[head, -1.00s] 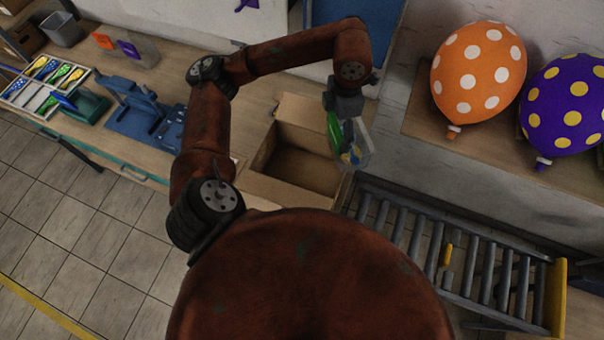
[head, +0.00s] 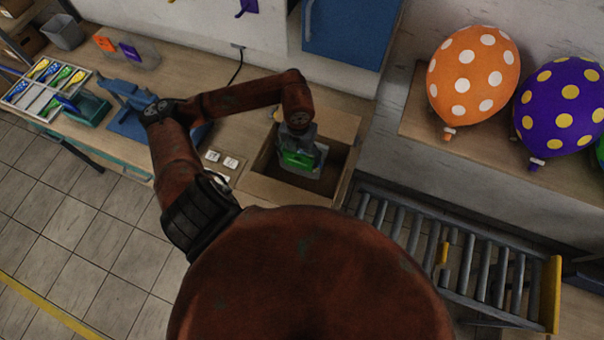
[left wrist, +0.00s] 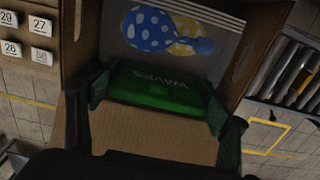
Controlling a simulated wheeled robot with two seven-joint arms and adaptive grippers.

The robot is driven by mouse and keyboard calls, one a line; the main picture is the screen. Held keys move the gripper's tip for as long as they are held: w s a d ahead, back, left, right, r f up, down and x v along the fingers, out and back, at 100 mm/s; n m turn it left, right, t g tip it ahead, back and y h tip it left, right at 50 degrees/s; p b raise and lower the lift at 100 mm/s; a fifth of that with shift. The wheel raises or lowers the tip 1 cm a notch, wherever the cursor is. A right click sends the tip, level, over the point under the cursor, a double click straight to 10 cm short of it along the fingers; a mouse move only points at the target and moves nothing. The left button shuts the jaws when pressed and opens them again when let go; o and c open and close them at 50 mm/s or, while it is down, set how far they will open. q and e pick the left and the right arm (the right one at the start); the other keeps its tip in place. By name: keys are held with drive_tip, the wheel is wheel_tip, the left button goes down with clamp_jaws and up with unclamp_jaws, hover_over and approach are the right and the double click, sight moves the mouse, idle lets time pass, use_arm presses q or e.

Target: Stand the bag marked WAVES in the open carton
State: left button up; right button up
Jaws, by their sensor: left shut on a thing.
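The bag (head: 312,170) is clear with a green header and hangs in the mouth of the open carton (head: 270,191). In the left wrist view the green header (left wrist: 160,89) carries pale upside-down lettering that seems to read WAVES. The clear part there shows a blue dotted balloon and a yellow one. My left gripper (head: 299,150) is shut on the header, with a finger at each side of it in the left wrist view (left wrist: 157,103). Carton walls (left wrist: 84,30) surround the bag. I cannot tell whether its bottom touches the carton floor. My right gripper is out of view.
A roller conveyor (head: 450,255) lies right of the carton. Small numbered white tiles (head: 222,159) lie to its left. A blue device (head: 130,115) and a tray of bags (head: 45,88) stand farther left. Dotted balloons (head: 474,75) rest on a shelf at right.

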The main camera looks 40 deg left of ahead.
sight(299, 168)
use_arm(q)
wheel_tip(299, 168, down, 9)
drive_tip(key=shift+f+p, duration=0.1)
drive_tip(key=shift+p, duration=0.8)
drive_tip(key=o, duration=1.1)
drive_tip(key=shift+c, duration=0.2)
drive_tip(key=shift+r, duration=0.5)
wheel_tip(299, 168, up, 11)
drive_tip(key=b, duration=0.2)
drive_tip(key=shift+r+b, duration=0.1)
drive_tip(key=shift+b, duration=0.25)
